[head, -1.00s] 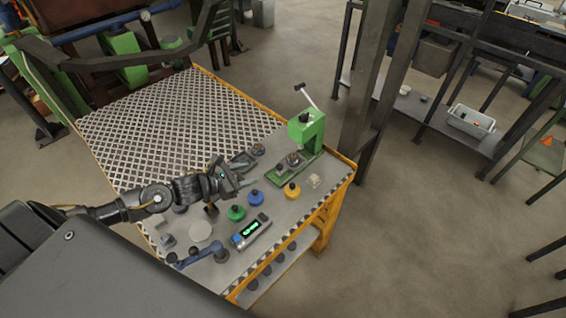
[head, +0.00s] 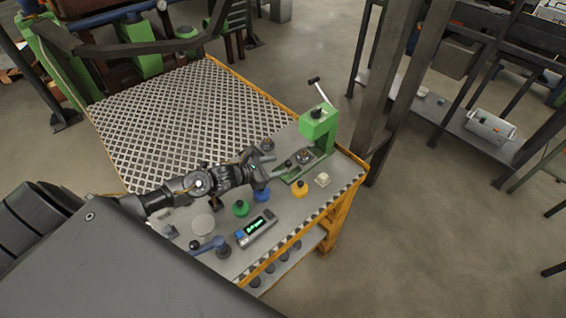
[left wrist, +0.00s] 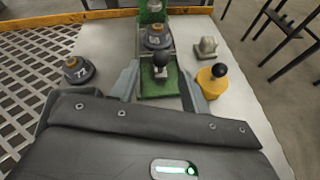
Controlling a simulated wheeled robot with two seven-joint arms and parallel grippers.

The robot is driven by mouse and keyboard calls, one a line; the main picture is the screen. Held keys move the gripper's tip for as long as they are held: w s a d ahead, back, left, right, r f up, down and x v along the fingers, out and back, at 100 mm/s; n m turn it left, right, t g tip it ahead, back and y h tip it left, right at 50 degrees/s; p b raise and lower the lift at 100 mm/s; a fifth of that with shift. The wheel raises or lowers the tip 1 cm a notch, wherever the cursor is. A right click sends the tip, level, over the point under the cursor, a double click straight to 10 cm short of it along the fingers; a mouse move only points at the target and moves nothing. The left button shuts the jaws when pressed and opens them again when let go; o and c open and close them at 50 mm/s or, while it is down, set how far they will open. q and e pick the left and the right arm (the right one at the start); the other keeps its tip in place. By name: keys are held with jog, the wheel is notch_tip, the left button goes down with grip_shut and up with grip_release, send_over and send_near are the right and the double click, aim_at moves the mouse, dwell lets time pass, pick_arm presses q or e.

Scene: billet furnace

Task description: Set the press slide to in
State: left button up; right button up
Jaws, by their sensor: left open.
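The green press (head: 318,122) stands at the right end of the bench, its lever (head: 324,91) slanting up to the left. Its slide has a dark ball knob (left wrist: 160,60) at the near end. A dark weight marked 68 (left wrist: 157,37) sits behind the knob, close to the press column; it also shows in the head view (head: 304,156). My left gripper (head: 270,164) is at the near end of the press base. In the left wrist view the open fingers (left wrist: 160,84) lie either side of the green base, with the knob ahead between them. Contact cannot be told. My right gripper is out of view.
A weight marked 77 (left wrist: 75,70) stands left of the fingers. A yellow knobbed piece (left wrist: 212,80) is close to the right finger, with a pale block (left wrist: 206,47) beyond. Green (head: 240,208) and blue (head: 262,194) pieces and a display box (head: 255,228) lie nearer.

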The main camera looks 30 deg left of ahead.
pick_arm(q)
jog(key=shift+p+x, duration=0.3)
jog(key=shift+x, duration=1.8)
grip_shut()
